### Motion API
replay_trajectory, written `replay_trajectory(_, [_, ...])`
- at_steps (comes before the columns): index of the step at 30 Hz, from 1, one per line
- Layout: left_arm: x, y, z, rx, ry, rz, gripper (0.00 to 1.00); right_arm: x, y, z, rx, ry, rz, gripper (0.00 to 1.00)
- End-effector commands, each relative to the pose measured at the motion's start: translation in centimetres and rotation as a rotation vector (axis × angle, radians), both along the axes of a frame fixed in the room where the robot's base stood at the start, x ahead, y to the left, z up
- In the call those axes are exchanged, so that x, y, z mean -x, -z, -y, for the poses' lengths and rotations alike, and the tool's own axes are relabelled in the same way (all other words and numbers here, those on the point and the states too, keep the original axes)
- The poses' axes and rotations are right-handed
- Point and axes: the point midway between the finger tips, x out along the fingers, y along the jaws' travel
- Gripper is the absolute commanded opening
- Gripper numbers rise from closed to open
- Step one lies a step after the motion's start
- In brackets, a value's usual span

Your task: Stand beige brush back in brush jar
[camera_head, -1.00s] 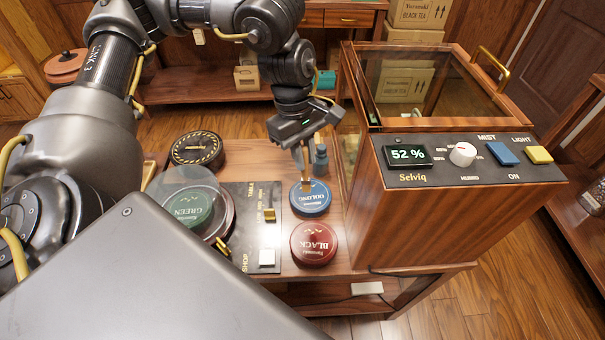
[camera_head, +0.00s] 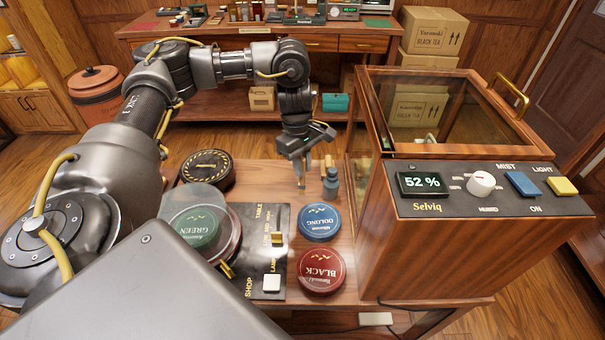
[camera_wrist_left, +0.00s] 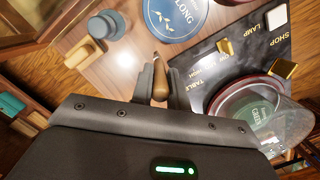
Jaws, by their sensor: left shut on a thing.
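My left gripper (camera_head: 302,160) is shut on the beige brush, which shows in the left wrist view as a wood-brown handle (camera_wrist_left: 160,78) with a narrow tip (camera_wrist_left: 155,57). Its far end points down to the table, apart from the tins. The blue-grey jar (camera_head: 331,183), which I take for the brush jar, stands upright just right of the gripper. It also shows in the left wrist view (camera_wrist_left: 103,25), with a beige piece (camera_wrist_left: 82,50) beside it; I cannot tell whether that piece is in the jar. My right gripper is not in view.
The blue OOLONG tin (camera_head: 319,222) and red BLACK tin (camera_head: 320,270) stand in front. A dark switch panel (camera_head: 262,215) and the GREEN tin (camera_head: 197,231) under a clear cover lie left. The tall wooden humidity cabinet (camera_head: 450,245) bounds the right. A round black-and-gold tin (camera_head: 207,168) stands at back left.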

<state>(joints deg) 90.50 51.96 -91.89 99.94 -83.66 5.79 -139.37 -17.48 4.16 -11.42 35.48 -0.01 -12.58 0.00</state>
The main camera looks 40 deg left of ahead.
Motion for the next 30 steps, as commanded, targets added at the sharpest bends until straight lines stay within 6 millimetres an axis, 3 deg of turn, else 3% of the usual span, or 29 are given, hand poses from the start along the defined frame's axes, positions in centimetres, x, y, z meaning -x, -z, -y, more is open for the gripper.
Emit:
replay_trajectory(10, [-0.9,1.5,-0.8,0.001,0.000,0.000,0.00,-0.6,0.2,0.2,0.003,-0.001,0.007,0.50])
replay_trajectory(18, [-1.1,4.5,-1.0,0.000,0.000,-0.001,0.00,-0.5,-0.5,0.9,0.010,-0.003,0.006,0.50])
replay_trajectory(30, [-1.1,5.2,-1.0,0.000,0.000,0.001,0.00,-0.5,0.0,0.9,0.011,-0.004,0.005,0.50])
